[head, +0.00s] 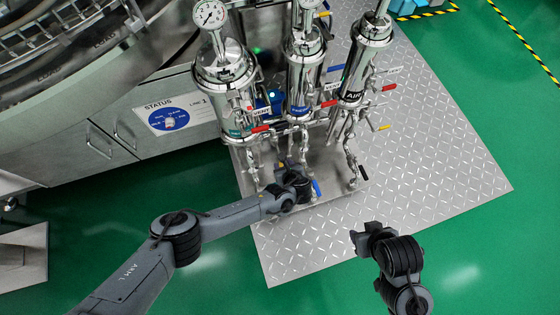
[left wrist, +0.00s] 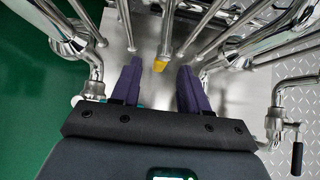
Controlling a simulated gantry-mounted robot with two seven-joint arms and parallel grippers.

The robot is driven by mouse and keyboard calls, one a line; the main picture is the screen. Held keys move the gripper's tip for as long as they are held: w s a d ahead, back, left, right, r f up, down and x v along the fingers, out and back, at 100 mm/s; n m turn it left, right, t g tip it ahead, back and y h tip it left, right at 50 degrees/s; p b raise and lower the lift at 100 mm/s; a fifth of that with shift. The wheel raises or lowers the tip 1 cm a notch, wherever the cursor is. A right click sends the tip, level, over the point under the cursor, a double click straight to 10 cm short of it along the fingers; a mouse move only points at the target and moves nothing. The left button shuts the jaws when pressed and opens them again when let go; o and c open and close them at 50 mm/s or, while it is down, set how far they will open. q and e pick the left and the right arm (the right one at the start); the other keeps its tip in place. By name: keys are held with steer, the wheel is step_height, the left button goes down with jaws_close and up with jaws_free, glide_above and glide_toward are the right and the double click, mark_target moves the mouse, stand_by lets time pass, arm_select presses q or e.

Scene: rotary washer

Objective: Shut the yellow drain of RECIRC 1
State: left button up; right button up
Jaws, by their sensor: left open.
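In the left wrist view, a yellow handle tip (left wrist: 160,66) sits between the two purple fingers of my left gripper (left wrist: 159,76). The fingers stand apart, with a gap on both sides of the yellow tip. In the head view my left gripper (head: 291,172) is low among the pipes below the middle steel housing (head: 304,75), and it hides that yellow handle. The small label on that housing is too small to read surely. My right gripper (head: 364,236) is over the plate's front edge, away from the pipes; its jaw opening is unclear.
A left housing (head: 224,80) with a gauge and a right housing marked AIR (head: 362,65) flank the middle one. Red, blue and another yellow handle (head: 384,128) stick out nearby. A blue handle (head: 317,187) is beside my left gripper. The diamond plate (head: 440,165) is clear at right.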

arm_select(q)
steer(key=b+x, duration=0.3)
steer(key=x, duration=0.2)
steer(key=shift+d+f, duration=0.15)
steer(key=shift+f, duration=0.1)
steer(key=shift+w+a+f+b, duration=0.3)
steer(key=shift+w+f+b, duration=0.15)
steer(key=shift+w+b, duration=0.35)
steer(key=shift+s, duration=0.15)
jaws_close()
